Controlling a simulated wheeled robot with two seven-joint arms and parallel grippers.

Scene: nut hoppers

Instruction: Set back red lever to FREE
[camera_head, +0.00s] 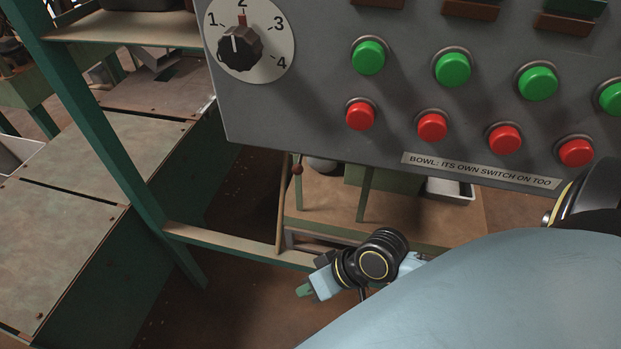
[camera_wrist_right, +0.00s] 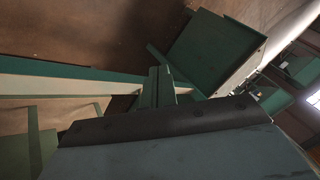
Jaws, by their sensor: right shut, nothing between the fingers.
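My right gripper (camera_head: 304,290) is low in the middle of the head view, below and apart from that ball. Its green fingers are shut with nothing between them; they also show in the right wrist view (camera_wrist_right: 159,86). No red lever is recognisable in the wrist view. My left gripper is not in view.
A grey control panel (camera_head: 310,105) with green and red buttons and a rotary dial (camera_head: 240,45) fills the upper head view. Brown-topped benches (camera_head: 60,240) lie at left.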

